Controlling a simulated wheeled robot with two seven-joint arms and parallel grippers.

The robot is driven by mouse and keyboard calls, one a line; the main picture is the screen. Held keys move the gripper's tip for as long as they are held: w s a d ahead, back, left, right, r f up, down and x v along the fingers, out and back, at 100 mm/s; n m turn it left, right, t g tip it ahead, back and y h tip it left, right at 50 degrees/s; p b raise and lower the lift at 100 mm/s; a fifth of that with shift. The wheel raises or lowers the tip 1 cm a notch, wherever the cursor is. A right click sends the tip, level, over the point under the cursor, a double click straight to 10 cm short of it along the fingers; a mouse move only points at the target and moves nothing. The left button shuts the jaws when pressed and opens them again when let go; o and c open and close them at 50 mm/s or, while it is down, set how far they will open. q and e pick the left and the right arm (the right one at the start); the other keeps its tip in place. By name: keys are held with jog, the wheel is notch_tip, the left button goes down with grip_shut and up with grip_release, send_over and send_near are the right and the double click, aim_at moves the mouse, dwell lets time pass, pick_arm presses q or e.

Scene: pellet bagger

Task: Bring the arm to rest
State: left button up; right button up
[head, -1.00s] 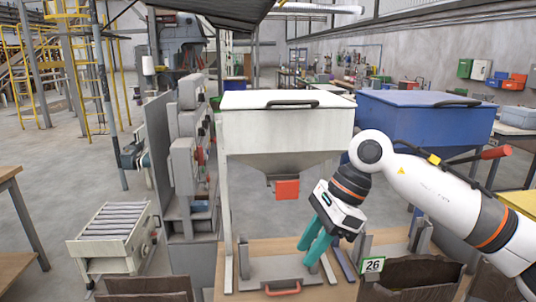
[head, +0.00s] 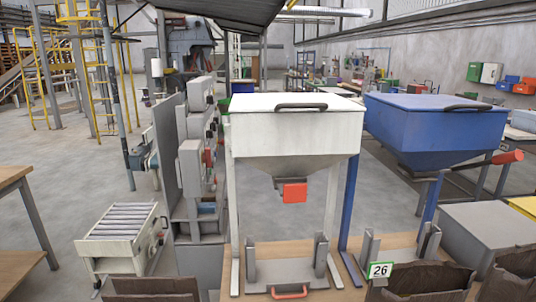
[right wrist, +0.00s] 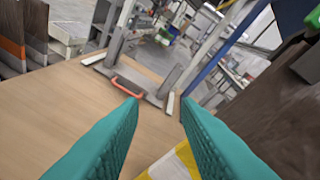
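My right gripper (right wrist: 158,130) shows in the right wrist view as two teal ribbed fingers. They are spread wide apart with nothing between them. Beyond the fingertips are the wooden bench top (right wrist: 75,100) and a grey bag stand with an orange-red handle (right wrist: 127,87). The right arm and gripper are out of the head view. My left gripper does not show in either view.
In the head view, a white hopper (head: 295,130) with a red outlet gate (head: 294,192) stands over the bench. A blue hopper (head: 435,125) is to its right. Brown bags (head: 425,278) stand by a "26" sign (head: 380,270). A roller conveyor (head: 120,225) is at left.

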jog(key=s+d+f+m+g+h, duration=0.1)
jog(key=s+d+f+m+g, duration=0.2)
jog(key=s+f+g, duration=0.55)
jog(key=s+d+f+m+g, duration=0.2)
jog(key=s+f, duration=0.4)
jog(key=s, duration=0.7)
notch_tip(320, 180, down, 25)
jog(key=s+g, duration=0.1)
jog(key=g, duration=0.1)
jog(key=s+d+f, duration=0.3)
jog(key=s+f, duration=1.3)
jog(key=f, duration=0.1)
jog(key=shift+s+g, duration=0.4)
jog(key=shift+g, duration=0.05)
